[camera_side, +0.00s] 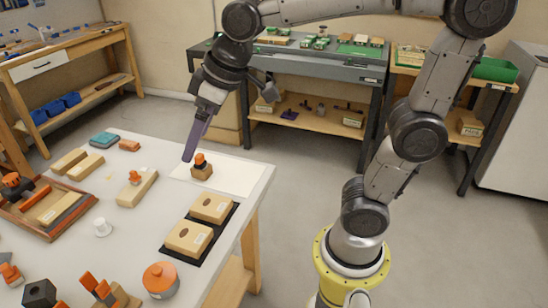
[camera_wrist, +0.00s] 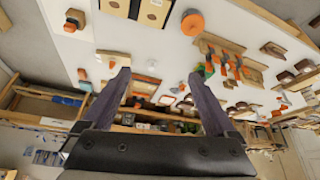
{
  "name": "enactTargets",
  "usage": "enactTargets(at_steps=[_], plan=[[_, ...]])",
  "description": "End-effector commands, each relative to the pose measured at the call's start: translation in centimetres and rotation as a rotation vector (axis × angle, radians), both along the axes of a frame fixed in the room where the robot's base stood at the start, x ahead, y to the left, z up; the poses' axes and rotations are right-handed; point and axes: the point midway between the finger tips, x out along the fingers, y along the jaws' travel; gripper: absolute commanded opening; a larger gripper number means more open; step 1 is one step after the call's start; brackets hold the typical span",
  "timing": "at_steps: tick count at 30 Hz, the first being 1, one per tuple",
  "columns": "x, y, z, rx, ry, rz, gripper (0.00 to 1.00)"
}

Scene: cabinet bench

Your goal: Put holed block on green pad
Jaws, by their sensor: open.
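Two pale wooden blocks, each with a dark round spot like a hole, lie side by side on a black mat (camera_side: 236,207) near the table's right edge: a farther holed block (camera_side: 211,206) and a nearer holed block (camera_side: 188,238). One also shows at the top of the wrist view (camera_wrist: 155,10). A flat teal-green piece (camera_side: 104,139) lies at the table's back left; I cannot tell whether it is the green pad. My gripper (camera_side: 187,158) hangs above the white sheet, apart from the holed blocks. In the wrist view my gripper (camera_wrist: 160,78) has its fingers wide apart, empty.
A small orange-knobbed block (camera_side: 201,169) stands on the white sheet (camera_side: 240,178), just below my fingertips. Nearby are another orange-knobbed block (camera_side: 137,188), a white peg (camera_side: 102,228), an orange-topped round thing (camera_side: 160,279) and a wooden tray (camera_side: 48,235).

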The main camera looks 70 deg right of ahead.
Motion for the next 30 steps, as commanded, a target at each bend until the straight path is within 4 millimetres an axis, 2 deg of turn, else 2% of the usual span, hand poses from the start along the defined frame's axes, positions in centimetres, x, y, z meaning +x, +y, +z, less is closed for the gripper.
enactTargets(at_steps=[1, 6, 9, 12, 17, 30], plan=[[-2.3, -1.1, -0.2, 0.002, -0.009, -0.037, 0.92], [-8.9, -3.6, -2.2, 0.006, -0.023, -0.144, 0.92], [-11.7, -4.5, -3.5, 0.009, -0.03, -0.192, 0.92], [-13.4, -5.0, -4.6, 0.01, -0.034, -0.224, 0.92], [-14.5, -5.2, -5.3, 0.011, -0.035, -0.245, 0.92], [-14.4, -5.2, -5.3, 0.011, -0.035, -0.244, 0.92]])
